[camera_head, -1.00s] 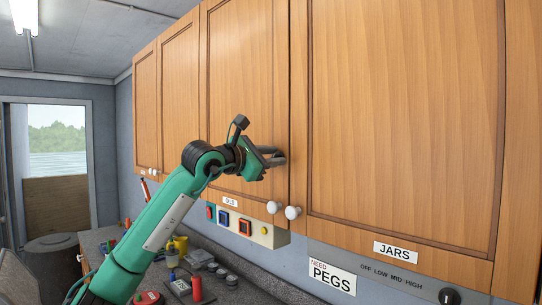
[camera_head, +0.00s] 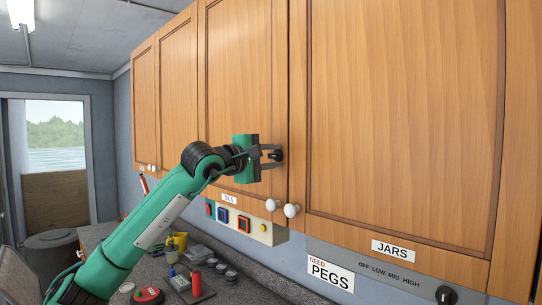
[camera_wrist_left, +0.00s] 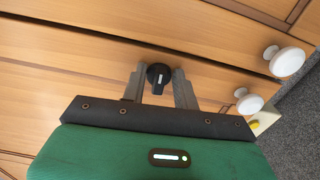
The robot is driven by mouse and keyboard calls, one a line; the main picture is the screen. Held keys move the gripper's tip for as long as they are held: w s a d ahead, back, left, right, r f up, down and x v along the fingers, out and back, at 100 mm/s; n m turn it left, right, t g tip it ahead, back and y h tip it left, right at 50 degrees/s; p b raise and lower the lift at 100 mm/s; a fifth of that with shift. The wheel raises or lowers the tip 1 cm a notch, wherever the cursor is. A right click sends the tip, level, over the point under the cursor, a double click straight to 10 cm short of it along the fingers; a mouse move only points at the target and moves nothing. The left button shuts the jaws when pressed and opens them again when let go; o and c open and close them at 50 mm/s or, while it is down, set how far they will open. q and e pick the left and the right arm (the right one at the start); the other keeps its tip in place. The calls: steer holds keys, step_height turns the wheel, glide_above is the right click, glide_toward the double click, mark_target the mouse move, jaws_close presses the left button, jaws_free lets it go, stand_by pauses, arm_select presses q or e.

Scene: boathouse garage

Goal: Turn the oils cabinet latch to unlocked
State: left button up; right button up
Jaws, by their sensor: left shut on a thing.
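The oils cabinet door (camera_head: 240,75) is shut, with the OILS label (camera_head: 230,198) at its lower edge. The latch (camera_head: 278,155) is a small black round knob near the door's right edge. In the left wrist view the latch (camera_wrist_left: 158,75) shows a pale line on its face. My left gripper (camera_head: 272,154) is shut on the latch, one finger on each side of it. The fingers also show in the left wrist view (camera_wrist_left: 160,84). I cannot read any lock marking around the latch. My right gripper is out of view.
White door knobs (camera_head: 270,204) and (camera_head: 291,210) sit below the latch. The JARS cabinet (camera_head: 400,110) is to the right. A switch panel (camera_head: 240,221) is under the oils cabinet. The counter below holds a red tape measure (camera_head: 148,296) and several small items.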

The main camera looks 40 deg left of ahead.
arm_select(q)
steer(key=shift+f+m, duration=0.1)
steer(key=shift+m, duration=0.4)
steer(key=o, duration=0.6)
steer(key=shift+s, duration=0.35)
steer(key=s+a+b, duration=0.1)
steer(key=s+b, duration=0.6)
steer(key=s, duration=0.6)
